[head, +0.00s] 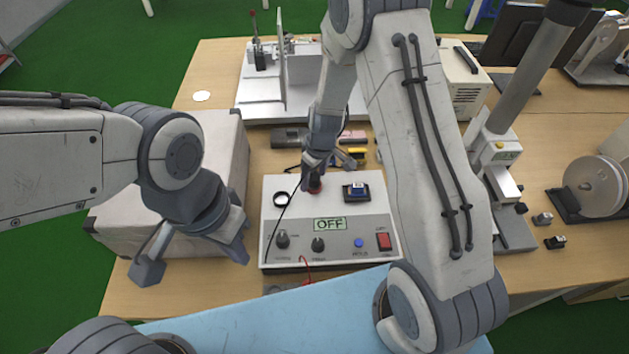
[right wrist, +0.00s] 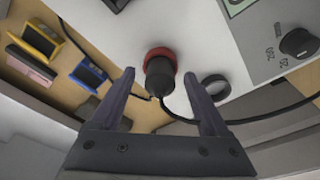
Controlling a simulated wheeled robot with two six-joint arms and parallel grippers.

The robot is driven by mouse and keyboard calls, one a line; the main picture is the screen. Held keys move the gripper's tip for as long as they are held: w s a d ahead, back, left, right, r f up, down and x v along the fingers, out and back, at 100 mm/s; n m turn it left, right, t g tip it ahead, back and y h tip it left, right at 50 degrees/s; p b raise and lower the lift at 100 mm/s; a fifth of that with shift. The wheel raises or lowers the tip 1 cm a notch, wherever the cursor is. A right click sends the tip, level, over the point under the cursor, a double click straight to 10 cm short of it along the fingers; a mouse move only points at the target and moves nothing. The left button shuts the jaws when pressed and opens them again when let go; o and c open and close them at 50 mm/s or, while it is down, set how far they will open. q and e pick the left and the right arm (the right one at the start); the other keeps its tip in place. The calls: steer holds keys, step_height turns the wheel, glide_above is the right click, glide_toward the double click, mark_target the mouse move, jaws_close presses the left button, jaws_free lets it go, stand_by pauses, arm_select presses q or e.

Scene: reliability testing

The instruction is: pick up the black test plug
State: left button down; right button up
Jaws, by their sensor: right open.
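The black test plug (right wrist: 158,80) stands in a round red socket (right wrist: 160,53) on the top of the light grey test box (head: 345,213). A black cable runs from the plug. In the right wrist view my right gripper (right wrist: 159,77) is open, with one finger on each side of the plug and visible gaps between. In the head view the right gripper (head: 324,170) is over the back left of the box and partly hides the plug.
The box front has knobs, an OFF display (head: 330,224) and a red switch (head: 384,241). The pale case (head: 225,150) stands left. Small coloured gadgets lie behind the box.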

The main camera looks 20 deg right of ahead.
jaws_close()
steer(key=shift+r, duration=0.2)
